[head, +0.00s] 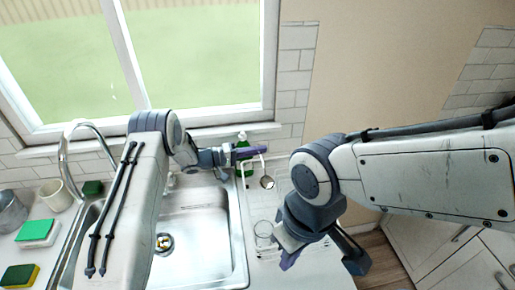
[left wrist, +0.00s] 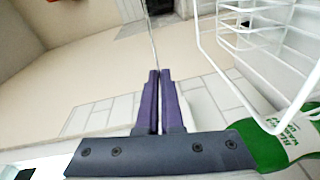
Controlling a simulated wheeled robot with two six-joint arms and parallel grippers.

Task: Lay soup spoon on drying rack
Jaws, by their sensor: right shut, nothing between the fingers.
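My left gripper (head: 262,150) is above the counter just right of the sink. Its purple fingers (left wrist: 160,100) are closed together in the left wrist view. They are shut on the soup spoon, whose bowl (head: 267,182) hangs below the fingertips in the head view. Its thin handle (left wrist: 152,42) runs out from the fingertips in the left wrist view. The white wire drying rack (left wrist: 237,92) is close to the right of the fingers in that view; in the head view it is hard to make out against the pale counter. My right gripper (head: 289,259) is shut and empty, low over the counter.
A green bottle (head: 243,140) stands behind my left gripper and also shows beside the rack (left wrist: 265,145). A clear glass (head: 263,232) stands near my right gripper. The steel sink (head: 205,225) and curved faucet (head: 64,150) are on the left, with sponges (head: 38,232) and a cup (head: 55,194).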

